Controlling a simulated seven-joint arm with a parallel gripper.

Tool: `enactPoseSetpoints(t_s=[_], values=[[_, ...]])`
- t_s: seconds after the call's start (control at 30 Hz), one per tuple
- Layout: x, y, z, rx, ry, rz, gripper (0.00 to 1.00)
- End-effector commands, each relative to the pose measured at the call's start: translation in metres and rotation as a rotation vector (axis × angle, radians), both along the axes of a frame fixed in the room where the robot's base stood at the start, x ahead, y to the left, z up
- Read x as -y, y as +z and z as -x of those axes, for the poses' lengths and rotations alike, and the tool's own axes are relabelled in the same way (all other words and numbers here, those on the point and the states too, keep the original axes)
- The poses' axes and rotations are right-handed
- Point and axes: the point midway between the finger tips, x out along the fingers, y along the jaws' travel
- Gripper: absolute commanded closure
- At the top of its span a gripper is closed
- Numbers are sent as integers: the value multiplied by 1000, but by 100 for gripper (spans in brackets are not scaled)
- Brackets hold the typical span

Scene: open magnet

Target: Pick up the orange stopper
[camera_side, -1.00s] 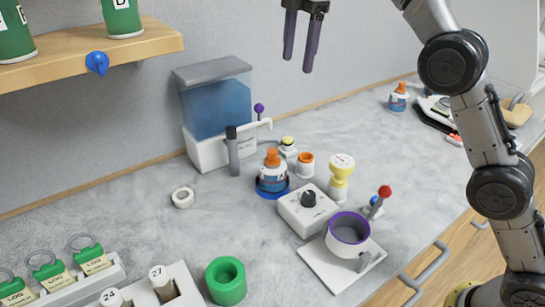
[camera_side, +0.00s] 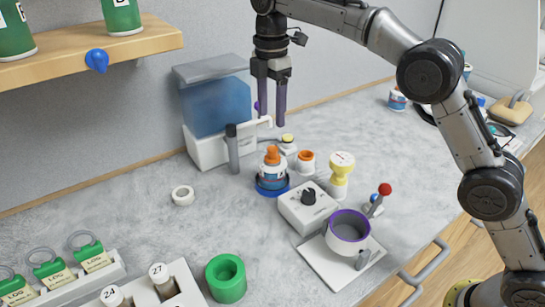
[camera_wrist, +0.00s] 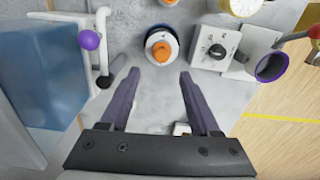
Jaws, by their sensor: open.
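The orange stopper (camera_side: 272,154) sits on top of a small white and blue bottle (camera_side: 271,172), which stands upright on a blue round base (camera_side: 272,190). In the wrist view the stopper (camera_wrist: 160,51) shows from above, just beyond the fingertips and about midway between them. My gripper (camera_side: 272,122) points down above the bottle, with clear space between fingertips and stopper. Its fingers (camera_wrist: 160,74) are apart and nothing is between them.
A white jar with an orange top (camera_side: 306,161) and a yellow piece (camera_side: 341,170) stand close to the right. A dial box (camera_side: 307,210) is in front. A blue tank (camera_side: 214,105) with a purple-knobbed tap stands behind left. Free counter lies left.

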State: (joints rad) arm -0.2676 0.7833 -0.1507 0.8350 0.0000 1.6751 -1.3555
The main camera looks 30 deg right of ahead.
Motion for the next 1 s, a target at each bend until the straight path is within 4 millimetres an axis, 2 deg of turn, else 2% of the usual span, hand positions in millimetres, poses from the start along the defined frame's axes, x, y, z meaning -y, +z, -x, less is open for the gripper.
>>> enactPoseSetpoints(t_s=[0.2, 0.47, 0.8, 1.0], values=[[0, -28, 1, -1, 0, 0, 37], [0, -42, 1, 0, 0, 0, 37], [0, -85, 4, -1, 0, 0, 37], [0, -89, 4, 2, 0, 0, 37]])
